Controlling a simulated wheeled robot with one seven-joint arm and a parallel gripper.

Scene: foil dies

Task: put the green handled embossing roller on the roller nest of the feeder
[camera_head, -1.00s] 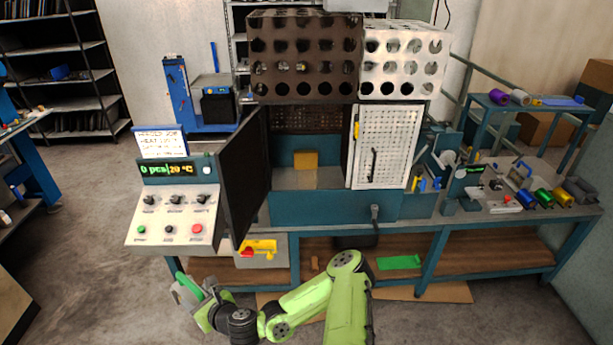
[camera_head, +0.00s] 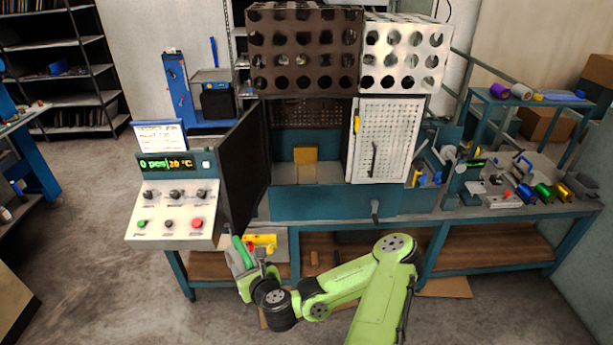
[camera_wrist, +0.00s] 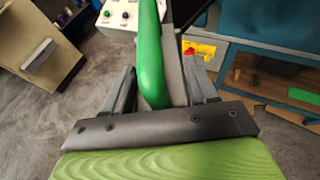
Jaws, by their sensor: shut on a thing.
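The green handled embossing roller (camera_head: 243,252) is in my gripper (camera_head: 252,272), in front of the bench's left part, below and right of the control panel. In the wrist view its green handle (camera_wrist: 150,60) stands between the two fingers of my gripper (camera_wrist: 160,92), with a grey metal part beside it. The fingers are shut on it; the roller's far end is cut off by the frame. What seems to be the feeder (camera_head: 447,165) stands on the bench right of the white perforated door, far from my gripper. I cannot make out its roller nest clearly.
The control panel (camera_head: 175,205) overhangs the bench's left end, close to my gripper. A dark door (camera_head: 245,170) stands open beside it. A yellow and red item (camera_head: 262,241) is just behind the roller. Several coloured rolls (camera_head: 543,194) lie at the bench's right. The floor in front is clear.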

